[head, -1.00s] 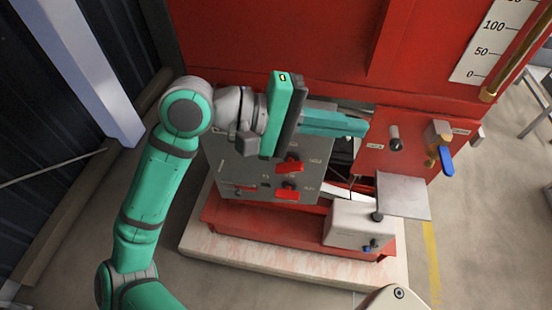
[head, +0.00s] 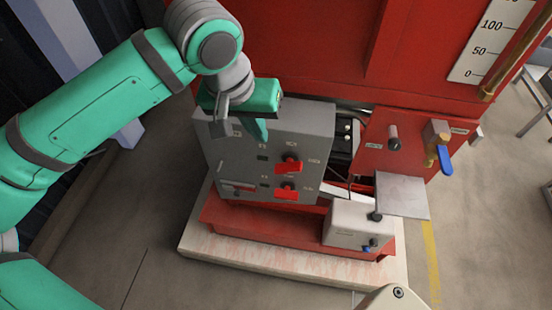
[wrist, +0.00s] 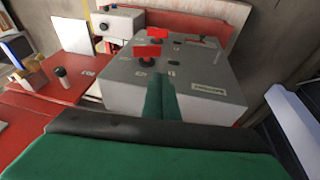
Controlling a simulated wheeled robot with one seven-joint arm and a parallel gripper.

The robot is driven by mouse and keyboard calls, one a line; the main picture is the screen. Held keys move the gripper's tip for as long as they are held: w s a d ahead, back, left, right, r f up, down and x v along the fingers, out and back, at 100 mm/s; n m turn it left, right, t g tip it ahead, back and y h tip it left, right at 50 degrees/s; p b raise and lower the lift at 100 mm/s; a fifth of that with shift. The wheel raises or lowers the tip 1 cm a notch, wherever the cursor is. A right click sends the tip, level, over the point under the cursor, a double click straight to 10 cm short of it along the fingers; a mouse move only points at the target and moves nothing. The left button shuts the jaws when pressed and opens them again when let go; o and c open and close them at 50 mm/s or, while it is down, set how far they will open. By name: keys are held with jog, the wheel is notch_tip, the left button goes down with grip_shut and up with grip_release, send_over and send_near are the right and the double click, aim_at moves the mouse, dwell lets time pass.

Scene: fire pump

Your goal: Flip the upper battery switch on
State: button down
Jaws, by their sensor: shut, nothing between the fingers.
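The upper battery switch (head: 288,166) is a red handle on a dark round base, on the sloping face of the grey control box (head: 305,125). It also shows in the wrist view (wrist: 148,50), nearer to me than the lower red switch. The lower red switch (head: 286,193) sits just below it in the head view. My gripper (head: 259,132) is shut and empty, its teal fingers pointing down at the box's upper part. In the wrist view the closed fingertips (wrist: 161,82) are over the grey panel, to the right of the upper switch and apart from it.
A white box (head: 355,224) with a grey plate (head: 403,195) stands right of the control box. A red panel with a blue-handled valve (head: 445,158) is farther right. The red tank wall (head: 300,50) rises behind. Open floor lies in front.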

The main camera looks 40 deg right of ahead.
send_over(279, 166)
jog(key=a, duration=0.2)
jog(key=f, duration=1.2)
jog(key=shift+s+d, duration=0.1)
jog(key=shift+d, duration=0.1)
jog(key=shift+s+d+f, duration=0.15)
jog(key=shift+s+f, duration=0.05)
jog(key=shift+f, duration=0.35)
jog(key=shift+w+f+g, duration=0.1)
jog(key=shift+w+g, duration=0.05)
jog(key=shift+g, duration=0.15)
